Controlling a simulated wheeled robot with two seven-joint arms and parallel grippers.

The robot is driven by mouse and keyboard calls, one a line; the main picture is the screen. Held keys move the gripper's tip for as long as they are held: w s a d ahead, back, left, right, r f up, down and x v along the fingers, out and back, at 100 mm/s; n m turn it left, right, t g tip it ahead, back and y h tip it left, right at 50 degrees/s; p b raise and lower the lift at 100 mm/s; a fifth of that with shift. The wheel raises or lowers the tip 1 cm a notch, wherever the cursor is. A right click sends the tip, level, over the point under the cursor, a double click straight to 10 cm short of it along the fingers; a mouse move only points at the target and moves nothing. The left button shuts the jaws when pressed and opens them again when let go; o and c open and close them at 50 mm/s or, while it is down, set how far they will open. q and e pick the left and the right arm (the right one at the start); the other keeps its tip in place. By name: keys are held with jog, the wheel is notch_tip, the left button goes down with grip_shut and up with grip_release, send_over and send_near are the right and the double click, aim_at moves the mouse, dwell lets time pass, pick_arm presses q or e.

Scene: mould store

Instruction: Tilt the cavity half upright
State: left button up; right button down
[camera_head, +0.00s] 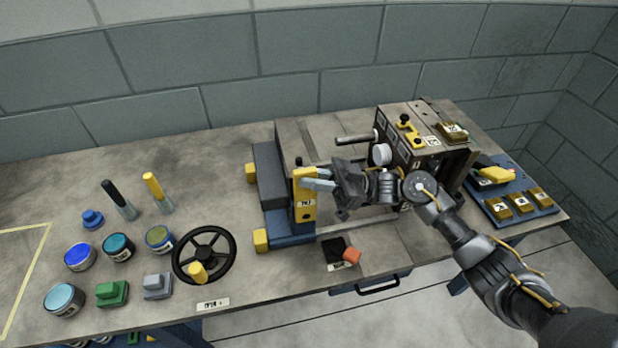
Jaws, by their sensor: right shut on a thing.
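My right gripper (318,180) reaches in from the right and is shut on a yellow labelled handle (305,205). The handle stands at the right side of a dark grey and blue fixture (271,182) with yellow corner blocks. To the right is a dark, box-shaped mould block (428,150) with a white round boss on its side and yellow fittings on top. My forearm hides part of its front. I cannot tell for certain which piece is the cavity half. My left gripper is not in view.
A black handwheel (204,255) with a yellow knob, several round tins and coloured blocks stand at left. A black pad with an orange piece (352,256) lies before the fixture. A blue tray (512,205) with yellow labelled blocks is at right. The back left bench (60,175) is clear.

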aim_at(314, 169)
jog(key=c, duration=1.4)
grip_release()
jog(key=shift+d, duration=0.35)
jog(key=shift+a, duration=0.2)
notch_tip(314, 169, up, 3)
jog(key=shift+d+r+b, duration=0.1)
jog(key=shift+b, duration=0.2)
jog(key=s+a+r, duration=0.1)
jog(key=s+r, duration=0.8)
jog(key=s, duration=0.5)
jog(key=shift+r, duration=0.4)
